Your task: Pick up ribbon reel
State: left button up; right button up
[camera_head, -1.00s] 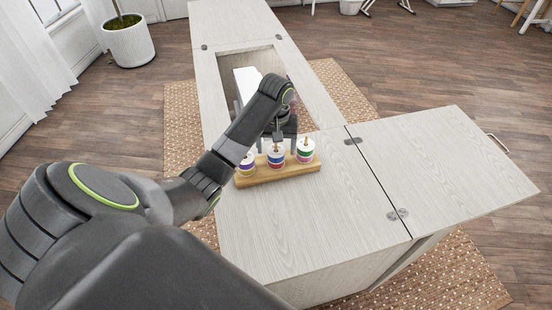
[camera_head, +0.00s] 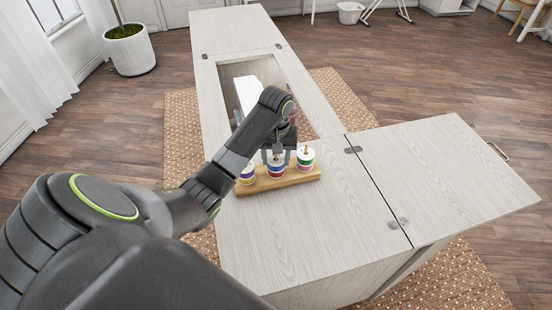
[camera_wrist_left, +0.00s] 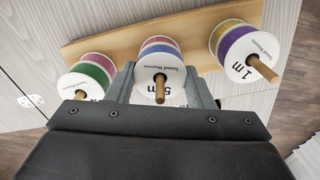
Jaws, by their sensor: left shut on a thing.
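Three ribbon reels stand on pegs on a wooden rack (camera_head: 302,180). In the head view the purple and yellow reel (camera_head: 247,176) is at the left, the middle reel (camera_head: 275,170) has red and blue bands, and the green and red reel (camera_head: 306,158) is at the right. My left gripper (camera_head: 277,156) is over the middle reel. In the wrist view my left gripper (camera_wrist_left: 160,88) has its fingers on both sides of the middle reel (camera_wrist_left: 161,60), shut on it. The reel is still around its peg. My right gripper is not in view.
The rack sits on the pale wooden sewing cabinet (camera_head: 300,235), beside its rectangular opening with a white machine (camera_head: 248,93) inside. A hinged leaf (camera_head: 440,180) extends right. The cabinet top in front of the rack is clear.

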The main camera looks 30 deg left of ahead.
pick_arm(q)
jog(key=shift+r, duration=0.5)
notch_tip(320, 180, up, 9)
jog(key=p, duration=0.8)
jog(key=shift+f, duration=0.15)
